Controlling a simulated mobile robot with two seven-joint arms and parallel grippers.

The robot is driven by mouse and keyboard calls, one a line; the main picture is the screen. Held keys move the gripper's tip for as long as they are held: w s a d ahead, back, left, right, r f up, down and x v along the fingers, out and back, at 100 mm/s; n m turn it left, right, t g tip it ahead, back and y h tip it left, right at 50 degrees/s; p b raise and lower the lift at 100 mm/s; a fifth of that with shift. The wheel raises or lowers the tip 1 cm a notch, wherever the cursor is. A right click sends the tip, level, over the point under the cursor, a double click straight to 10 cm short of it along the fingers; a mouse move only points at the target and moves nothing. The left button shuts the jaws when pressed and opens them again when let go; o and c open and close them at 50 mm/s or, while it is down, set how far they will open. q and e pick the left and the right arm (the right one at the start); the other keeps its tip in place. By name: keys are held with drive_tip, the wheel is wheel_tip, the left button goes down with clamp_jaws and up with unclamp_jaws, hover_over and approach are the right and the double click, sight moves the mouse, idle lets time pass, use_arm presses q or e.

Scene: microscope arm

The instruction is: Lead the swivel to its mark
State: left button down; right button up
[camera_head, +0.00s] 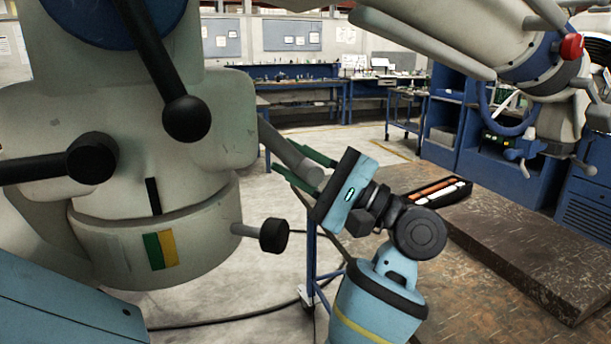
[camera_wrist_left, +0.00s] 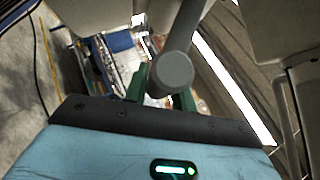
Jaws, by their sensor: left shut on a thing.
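The swivel is a large pale grey head (camera_head: 200,150) at the left of the head view. It carries a short black line (camera_head: 153,196) low on its front. Just below, on the round collar (camera_head: 210,240), is a green and yellow mark (camera_head: 160,250). The black line stands above this mark, roughly over where green meets yellow. A grey bar handle (camera_head: 285,147) sticks out to the right of the head. My left gripper (camera_head: 307,174) is shut on it near its free end. The wrist view shows the bar's round end (camera_wrist_left: 174,72) between green fingers. My right gripper is not in view.
Black-knobbed levers (camera_head: 187,118) stand out from the head, and a black knob (camera_head: 273,235) juts from the collar. A brown worn tabletop (camera_head: 480,260) and a dark slab (camera_head: 540,235) with a tray lie right. Blue benches stand behind.

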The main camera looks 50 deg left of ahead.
use_arm(q)
drive_tip(key=shift+a+f, duration=0.1)
drive_tip(key=shift+a, duration=0.1)
drive_tip(key=c, duration=1.4)
unclamp_jaws()
drive_tip(key=shift+d, duration=0.2)
drive_tip(key=shift+o, duration=1.2)
drive_tip(key=shift+d, duration=0.35)
drive_tip(key=shift+a, duration=0.1)
drive_tip(key=shift+a, duration=0.1)
drive_tip(key=shift+w, duration=0.15)
drive_tip(key=b+v, duration=0.2)
drive_tip(key=v, duration=0.5)
drive_tip(key=shift+d, duration=0.45)
